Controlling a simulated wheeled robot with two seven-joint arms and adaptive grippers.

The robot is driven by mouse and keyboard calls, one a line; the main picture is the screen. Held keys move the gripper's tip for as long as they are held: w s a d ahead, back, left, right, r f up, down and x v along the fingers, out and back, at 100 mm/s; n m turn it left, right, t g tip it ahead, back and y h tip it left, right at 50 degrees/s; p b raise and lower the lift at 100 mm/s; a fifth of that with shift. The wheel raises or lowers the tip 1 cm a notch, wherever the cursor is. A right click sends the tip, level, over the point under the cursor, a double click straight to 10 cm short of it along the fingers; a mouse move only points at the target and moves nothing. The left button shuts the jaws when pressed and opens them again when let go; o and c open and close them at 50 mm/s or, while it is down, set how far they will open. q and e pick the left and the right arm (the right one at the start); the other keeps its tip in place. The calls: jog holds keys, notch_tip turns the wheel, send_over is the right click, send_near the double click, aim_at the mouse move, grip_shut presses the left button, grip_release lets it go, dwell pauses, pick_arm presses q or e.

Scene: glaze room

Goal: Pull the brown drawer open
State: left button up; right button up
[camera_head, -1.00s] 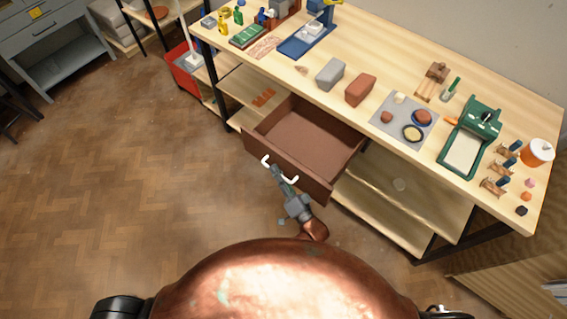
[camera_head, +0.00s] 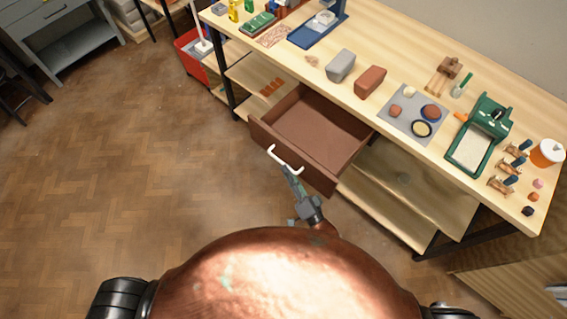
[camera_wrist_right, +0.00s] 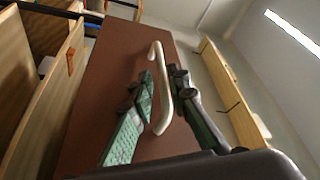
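The brown drawer (camera_head: 313,131) stands pulled out from under the wooden workbench, its empty inside showing. Its pale curved handle (camera_head: 285,163) is on the front panel and also shows in the right wrist view (camera_wrist_right: 160,88). My right gripper (camera_head: 288,170) is at the handle, in front of the drawer. The handle does not look clamped. My left gripper is not in view.
The workbench top (camera_head: 310,75) holds a grey block (camera_head: 341,66), a red-brown block (camera_head: 370,81), a grey mat (camera_head: 391,124) and a green machine (camera_head: 490,112). Shelves lie beside the drawer. A red bucket (camera_head: 190,62) stands at the left. The floor in front is clear.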

jog(key=v, duration=0.7)
jog(key=shift+s+d, duration=0.3)
